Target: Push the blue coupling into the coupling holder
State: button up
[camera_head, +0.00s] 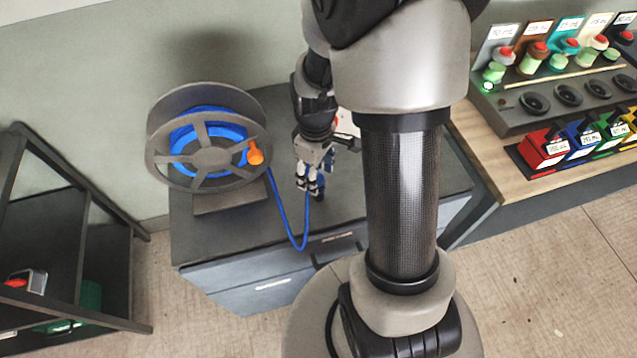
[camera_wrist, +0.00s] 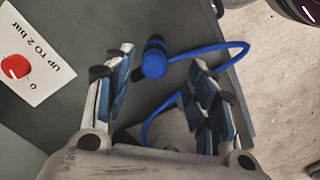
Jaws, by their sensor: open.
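The blue coupling (camera_wrist: 155,62) shows in the wrist view as a short ribbed blue cylinder, between and just beyond my fingertips, with clear space on both sides. A blue hose (camera_wrist: 205,48) runs from it to the right and loops back below. My gripper (camera_wrist: 160,68) is open and empty. In the head view my gripper (camera_head: 309,188) points down over the right part of the dark cabinet top, and the hose (camera_head: 283,215) hangs in a loop beside it. I cannot make out the coupling holder distinctly; whether the coupling sits in it is not clear.
A hose reel (camera_head: 178,178) with an orange handle (camera_head: 255,153) stands on the cabinet (camera_head: 235,235), left of my gripper. A white "UP TO 2 bar" plate (camera_wrist: 42,68) with a red knob (camera_wrist: 15,66) lies left in the wrist view. A wooden bench (camera_head: 485,150) stands right.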

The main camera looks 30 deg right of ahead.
aim_at(319, 177)
jog(key=shift+f, duration=0.1)
jog(key=f, duration=0.1)
jog(key=f+b, duration=0.1)
jog(key=f, duration=0.1)
jog(key=f+b, duration=0.1)
jog(key=f, duration=0.1)
jog(key=shift+d+f, duration=0.1)
jog(key=shift+d, duration=0.3)
jog(key=c, duration=1.2)
jog(key=shift+r, duration=0.25)
notch_tip(319, 177, up, 20)
jog(key=p, duration=0.6)
jog(key=shift+f, duration=0.15)
